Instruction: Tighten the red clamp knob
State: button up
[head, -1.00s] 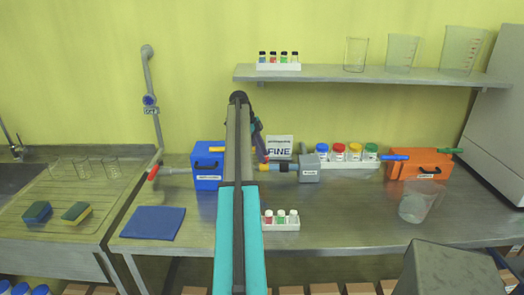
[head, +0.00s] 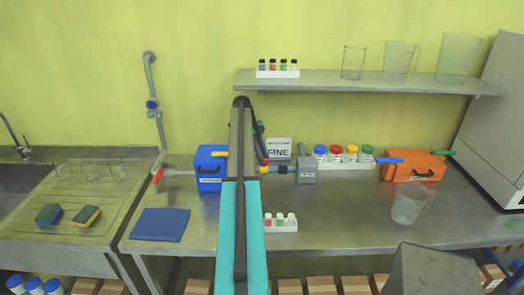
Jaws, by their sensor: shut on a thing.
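A red-ended grey handle (head: 157,176) sticks out to the left of the blue box (head: 210,174) on the steel bench, in the head view. It is the clearest red, knob-like part here, but I cannot tell whether it is the clamp knob. My arm rises through the middle of the view and bends down behind itself, with a dark part and a small red patch showing just to its right. My gripper is hidden behind the arm, so its fingers and whatever is between them do not show.
A grey box (head: 307,171) with a blue and yellow part stands right of my arm. Red, green and white capped vials (head: 280,223) stand in front. An orange box (head: 415,167) and a clear beaker (head: 409,204) are at right. A blue mat (head: 160,224) lies at left.

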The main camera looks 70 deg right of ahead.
jog(key=shift+m+p, duration=0.4)
jog(key=shift+p, duration=0.8)
jog(key=o, duration=1)
jog(key=shift+o, duration=0.2)
